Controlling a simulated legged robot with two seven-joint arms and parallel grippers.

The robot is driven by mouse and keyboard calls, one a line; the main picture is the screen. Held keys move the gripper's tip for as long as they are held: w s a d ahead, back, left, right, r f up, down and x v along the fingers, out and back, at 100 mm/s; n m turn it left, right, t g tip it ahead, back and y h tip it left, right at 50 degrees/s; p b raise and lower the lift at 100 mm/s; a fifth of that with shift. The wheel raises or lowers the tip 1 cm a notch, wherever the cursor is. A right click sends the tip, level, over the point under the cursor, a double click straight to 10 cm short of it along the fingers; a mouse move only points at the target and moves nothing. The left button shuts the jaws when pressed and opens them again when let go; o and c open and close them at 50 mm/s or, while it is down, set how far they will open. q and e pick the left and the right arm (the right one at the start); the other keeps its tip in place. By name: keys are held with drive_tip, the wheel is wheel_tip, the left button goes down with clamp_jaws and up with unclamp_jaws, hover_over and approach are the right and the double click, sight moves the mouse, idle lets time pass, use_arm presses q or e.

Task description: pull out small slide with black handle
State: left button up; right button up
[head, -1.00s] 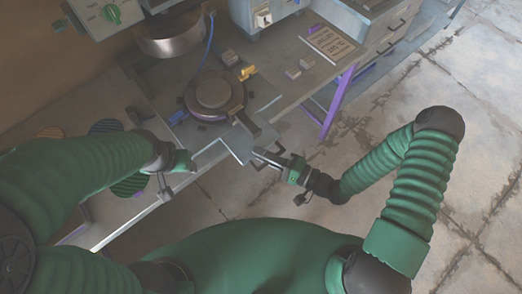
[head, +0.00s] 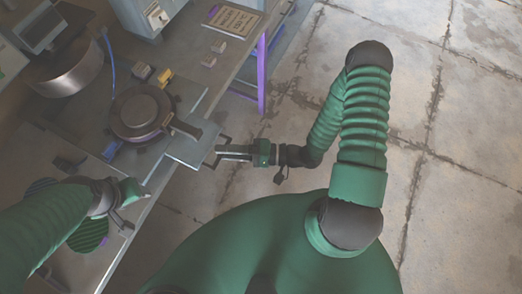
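A dark round plate (head: 140,112) sits on a purple-edged base on the table. A dark bar-like handle (head: 186,128) sticks out from it toward the table edge. A flat grey slide plate (head: 188,151) lies below this handle and reaches past the edge. I cannot tell whether the dark bar belongs to the slide. My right gripper (head: 217,152) is open, its fingers spread one above the other in the picture, just right of the plate's outer end. Contact is unclear. My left gripper (head: 136,196) is near the table's front edge, away from the slide; its opening is unclear.
A yellow block (head: 164,75) and a grey block (head: 141,71) stand behind the round plate. A purple table leg (head: 262,75) stands behind my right gripper. The floor (head: 440,130) at right is clear.

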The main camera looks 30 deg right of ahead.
drive_tip(key=v, duration=1.1)
drive_tip(key=shift+d, duration=0.25)
drive_tip(key=shift+s+f, duration=0.1)
drive_tip(key=w+d+f+n+g+h, duration=0.35)
drive_tip(key=w+d+n+h, duration=0.25)
drive_tip(key=w+d+h, duration=0.45)
drive_tip(key=s+a+r+g+h, duration=0.3)
drive_tip(key=s+a+r, duration=0.4)
drive_tip(key=r, duration=0.3)
drive_tip(key=shift+a+r+h+p, duration=0.3)
drive_tip(key=shift+a+h, duration=0.3)
drive_tip(key=shift+h, duration=0.25)
